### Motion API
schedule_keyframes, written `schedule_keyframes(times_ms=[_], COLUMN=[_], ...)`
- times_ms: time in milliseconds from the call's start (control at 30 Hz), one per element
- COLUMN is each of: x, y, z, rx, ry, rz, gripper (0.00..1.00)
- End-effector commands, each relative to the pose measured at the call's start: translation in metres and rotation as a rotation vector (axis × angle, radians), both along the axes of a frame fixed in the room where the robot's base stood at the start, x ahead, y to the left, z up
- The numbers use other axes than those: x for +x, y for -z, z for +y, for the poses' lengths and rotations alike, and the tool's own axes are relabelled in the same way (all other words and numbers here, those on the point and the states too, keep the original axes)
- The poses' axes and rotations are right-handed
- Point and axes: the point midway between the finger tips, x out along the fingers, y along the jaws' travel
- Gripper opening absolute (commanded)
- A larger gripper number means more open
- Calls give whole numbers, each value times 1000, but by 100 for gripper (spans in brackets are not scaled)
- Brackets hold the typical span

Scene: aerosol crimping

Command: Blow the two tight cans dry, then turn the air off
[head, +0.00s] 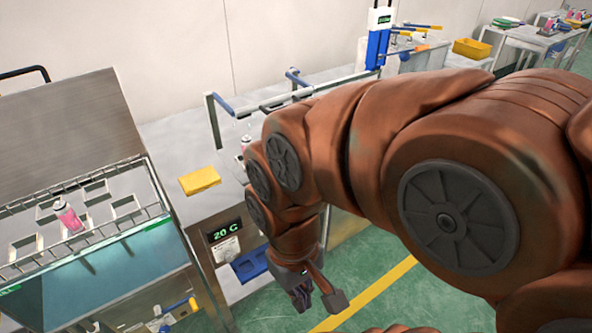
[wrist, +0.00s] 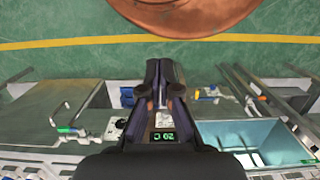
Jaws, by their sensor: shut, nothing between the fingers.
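A pink and white can (head: 68,217) stands in a slot of the wire rack (head: 22,242) over the water bath at the left of the head view. A small pinkish-white thing (head: 245,142), perhaps a second can, shows on the bench beside my arm, partly hidden by it. Blue-handled levers (head: 222,103) stand on metal frames at the bench; I cannot tell which works the air. My gripper (head: 305,296) points down in front of the bench, away from the cans. Its fingers are together and empty, also in the wrist view (wrist: 166,72).
A yellow pad (head: 200,180) lies on the bench. A 20 C display (head: 224,234) and a blue tray (head: 250,264) are on the bench front. The open bath (wrist: 240,135) shows in the wrist view. Green floor (head: 375,280) lies clear right of my gripper.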

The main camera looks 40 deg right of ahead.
Motion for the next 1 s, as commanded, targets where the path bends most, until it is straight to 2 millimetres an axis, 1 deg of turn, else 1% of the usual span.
schedule_keyframes(times_ms=[367, 467, 533, 567, 667, 767, 800, 867, 900, 967, 1000], x=[0, 5, 15, 22, 51, 86, 101, 121, 136, 156, 169], y=[0, 0, -1, -2, -5, -8, -9, -9, -10, -10, -10], z=[0, -1, -2, -3, -9, -21, -28, -40, -48, -63, -74], rx=[0, 3, 11, 16, 36, 59, 66, 76, 83, 92, 96], ry=[0, -2, -7, -11, -25, -40, -46, -53, -56, -58, -60], rz=[0, -3, -11, -17, -46, -83, -98, -123, -143, -168, -186], gripper=[0, 0, 0, 0, 0, 0, 0, 0, 0, 0, 0])
